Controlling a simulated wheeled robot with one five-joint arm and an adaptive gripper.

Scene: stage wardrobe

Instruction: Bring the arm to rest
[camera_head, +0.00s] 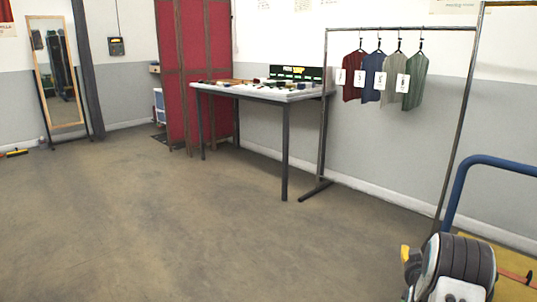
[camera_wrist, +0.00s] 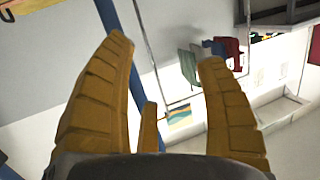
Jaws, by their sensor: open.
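My gripper (camera_wrist: 165,54) shows in the wrist view with its ribbed, yellow-brown fingers spread wide apart. Nothing is held between them. The third, shorter finger stands between the other two. The wrist view is tilted and shows the garment rack upside down beyond the fingers. In the head view, part of my arm (camera_head: 460,262) is at the lower right corner, with a small yellow part at its left side. Most of the arm is below the picture edge.
A blue tubular rail (camera_head: 455,190) stands close by my arm at right. A garment rack (camera_head: 326,110) holds several small shirts against the wall. A table (camera_head: 284,98) with small items stands before a red folding screen (camera_head: 192,70). A mirror (camera_head: 58,75) leans far left. The middle floor is clear.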

